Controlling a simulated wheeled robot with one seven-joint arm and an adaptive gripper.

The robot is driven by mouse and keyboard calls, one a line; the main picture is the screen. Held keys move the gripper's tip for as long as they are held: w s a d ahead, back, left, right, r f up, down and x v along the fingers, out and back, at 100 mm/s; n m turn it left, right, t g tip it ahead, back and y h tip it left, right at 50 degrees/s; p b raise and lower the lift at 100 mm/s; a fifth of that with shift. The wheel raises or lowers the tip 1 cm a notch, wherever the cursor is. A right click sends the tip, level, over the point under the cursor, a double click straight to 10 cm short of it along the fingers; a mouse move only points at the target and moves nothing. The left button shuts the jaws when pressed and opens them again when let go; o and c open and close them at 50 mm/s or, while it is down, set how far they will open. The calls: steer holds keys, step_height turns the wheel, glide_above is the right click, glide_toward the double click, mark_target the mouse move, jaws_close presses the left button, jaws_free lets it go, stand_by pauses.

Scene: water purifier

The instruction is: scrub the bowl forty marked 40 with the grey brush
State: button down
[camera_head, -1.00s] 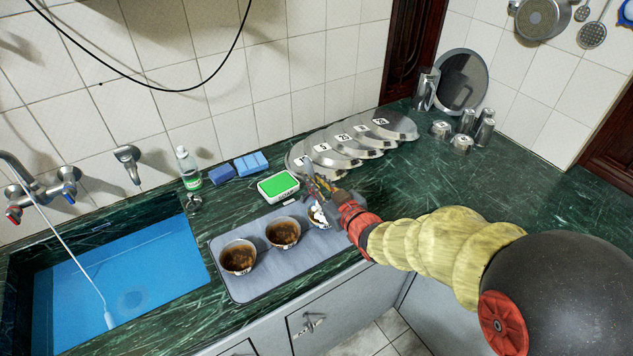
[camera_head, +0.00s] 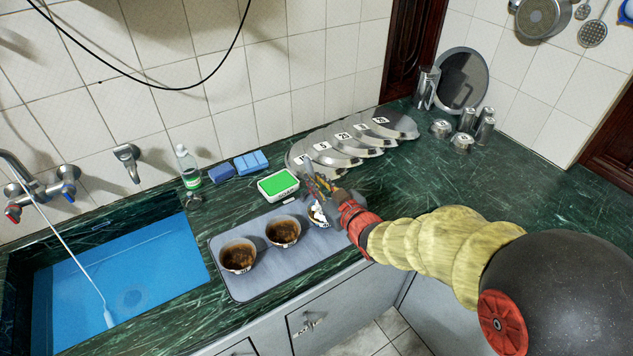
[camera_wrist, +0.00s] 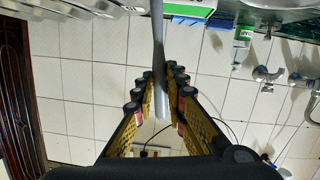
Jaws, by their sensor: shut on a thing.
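My gripper (camera_head: 320,188) is over the right end of the grey mat. In the wrist view, its fingers (camera_wrist: 160,85) are shut on a thin grey handle (camera_wrist: 158,50), taken to be the grey brush. The brush's head is not clear in either view. Two bowls with dark brown insides stand on the mat, one at the left (camera_head: 238,257) and one in the middle (camera_head: 283,232). A third bowl (camera_head: 316,219), with white showing inside, is partly hidden under my gripper. The bowls' marks are too small to read, so I cannot tell which is 40.
The grey mat (camera_head: 255,290) lies beside the blue sink (camera_head: 120,285). Behind it are a green-topped box (camera_head: 278,185), blue sponges (camera_head: 251,163) and a bottle (camera_head: 188,168). Numbered metal plates (camera_head: 390,124) lean in a row near the wall. The counter at right is mostly clear.

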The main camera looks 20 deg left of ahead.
steer(key=shift+f+b, duration=0.35)
steer(key=shift+f, duration=0.05)
stand_by(0.4)
